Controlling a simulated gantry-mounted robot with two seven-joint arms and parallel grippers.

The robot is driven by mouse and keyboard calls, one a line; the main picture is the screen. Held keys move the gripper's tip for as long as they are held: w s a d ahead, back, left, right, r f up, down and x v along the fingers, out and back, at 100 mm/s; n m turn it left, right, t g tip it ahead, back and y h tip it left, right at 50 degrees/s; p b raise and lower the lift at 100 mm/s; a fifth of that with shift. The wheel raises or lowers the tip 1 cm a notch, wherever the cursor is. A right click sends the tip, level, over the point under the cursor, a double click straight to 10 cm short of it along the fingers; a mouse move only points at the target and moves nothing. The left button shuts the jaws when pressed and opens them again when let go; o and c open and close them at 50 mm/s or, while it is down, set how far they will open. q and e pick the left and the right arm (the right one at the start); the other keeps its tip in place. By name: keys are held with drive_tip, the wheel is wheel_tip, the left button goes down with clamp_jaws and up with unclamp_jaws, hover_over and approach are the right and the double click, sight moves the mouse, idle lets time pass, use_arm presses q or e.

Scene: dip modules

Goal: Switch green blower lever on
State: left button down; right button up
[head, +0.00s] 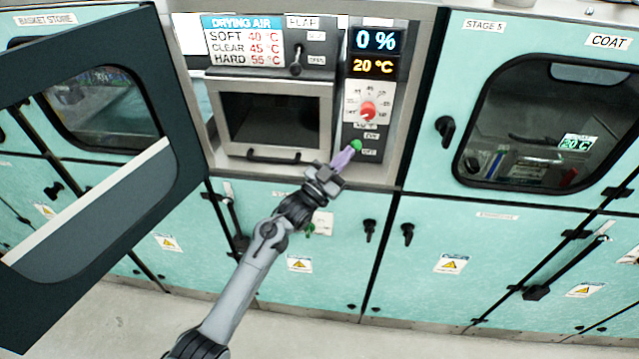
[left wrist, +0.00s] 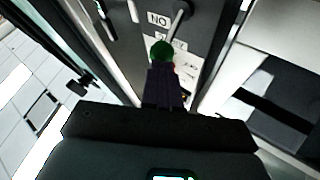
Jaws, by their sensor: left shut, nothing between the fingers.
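The green blower lever's round knob (head: 356,145) is on the narrow grey control panel, below the red dial and close to the label reading OFF. My left gripper (head: 345,157) is shut, its fingertips right at the green knob from the lower left; I cannot tell if they touch. In the left wrist view the green knob (left wrist: 161,49) shows just beyond the tips of the shut fingers (left wrist: 165,82), which hide part of the panel behind. A label there reads NO, and a grey rod stands beside it. My right gripper is not in view.
The red dial (head: 368,109) and displays reading 0 % and 20 °C sit above the lever. A closed drying door with a dark handle (head: 273,156) is to the left. A large dark door (head: 105,130) stands open at far left.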

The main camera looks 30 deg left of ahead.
use_arm(q)
drive_tip(key=s+a+f+g, duration=0.1)
drive_tip(key=s+a+f, duration=0.2)
drive_tip(key=s+f, duration=1.05)
drive_tip(key=s+d+f+n+g+y, duration=0.1)
drive_tip(key=s+d+f+g, duration=0.2)
drive_tip(key=s, duration=0.5)
drive_tip(key=s+d+f+n+g+y, duration=0.1)
drive_tip(key=s+d+f+g+y, duration=0.2)
drive_tip(key=s, duration=0.5)
drive_tip(key=s+d+f+n+g, duration=0.1)
drive_tip(key=s+f+g, duration=0.3)
drive_tip(key=s, duration=0.5)
drive_tip(key=s+a+r+n+g+y+p, duration=0.1)
drive_tip(key=s+a+r+n+g+y, duration=0.1)
drive_tip(key=s+g, duration=0.6)
drive_tip(key=w+p+v, duration=0.3)
drive_tip(key=p+v, duration=0.8)
drive_tip(key=p, duration=0.1)
drive_tip(key=w+r+p+v, duration=0.1)
drive_tip(key=w+p+v, duration=0.1)
drive_tip(key=p+v, duration=1)
drive_tip(key=shift+s+d+r+t+p, duration=0.15)
drive_tip(key=shift+d+r+t+p, duration=0.1)
drive_tip(key=shift+r+t+p, duration=0.2)
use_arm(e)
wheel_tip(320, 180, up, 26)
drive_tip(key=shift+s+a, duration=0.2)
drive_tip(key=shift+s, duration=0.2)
